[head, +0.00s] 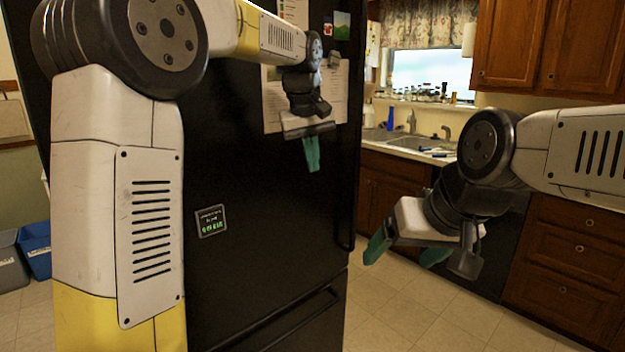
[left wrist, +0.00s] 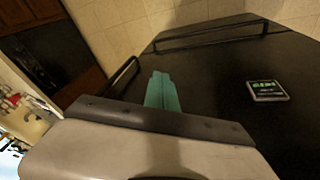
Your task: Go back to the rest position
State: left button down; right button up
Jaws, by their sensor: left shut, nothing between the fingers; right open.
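My left gripper (head: 312,153) is raised in front of the black refrigerator (head: 265,230), its green fingers shut together and empty. In the left wrist view the closed green fingers (left wrist: 161,92) stand out against the dark refrigerator front. My right gripper (head: 407,252) is at the right in the head view, its green fingers spread apart with nothing between them. It hangs above the tiled floor, in front of the lower cabinets.
A small dark magnet (head: 211,221) and papers are on the refrigerator. A sink (head: 382,135) and counter with clutter lie behind, below a window. Wooden drawers (head: 565,250) stand at right. A blue bin (head: 36,250) is at far left. Tiled floor (head: 400,320) is clear.

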pick_arm(q)
jog(key=s+a+f+m+t, duration=0.1)
jog(key=s+a, duration=0.3)
jog(key=s, duration=0.5)
jog(key=s+a+f+m+t, duration=0.1)
jog(key=s+a+f, duration=0.3)
jog(key=s, duration=0.4)
jog(key=s+a+f+m+h, duration=0.1)
jog(key=s+a+f, duration=0.1)
jog(key=s+a, duration=0.4)
jog(key=s, duration=0.3)
jog(key=shift+s+f+t, duration=0.3)
jog(key=shift+t, duration=0.1)
jog(key=shift+a, duration=0.1)
